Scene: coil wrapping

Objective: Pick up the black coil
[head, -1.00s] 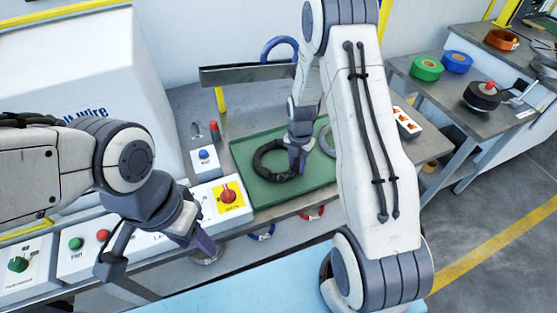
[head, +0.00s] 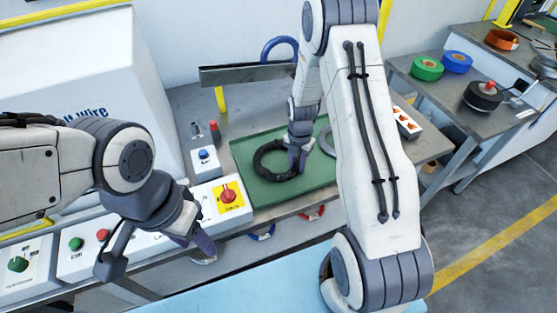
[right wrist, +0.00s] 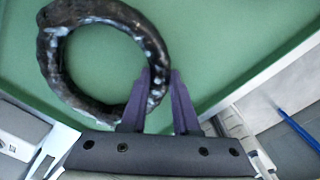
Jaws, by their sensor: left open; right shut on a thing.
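The black coil (head: 259,163) is a dark ring over the green tray (head: 245,187). My right gripper (head: 297,167) is at the coil's right side. In the right wrist view the coil (right wrist: 54,62) shows upper left, and the purple fingers of my right gripper (right wrist: 163,84) are shut on its lower right rim. I cannot tell if the coil is clear of the tray. My left gripper (head: 158,254) is open and empty in front of the control panel.
A blue coil (head: 268,46) hangs at the back. A control panel (head: 207,209) with buttons is left of the tray. Tape rolls (head: 427,68) stand on a right-hand table.

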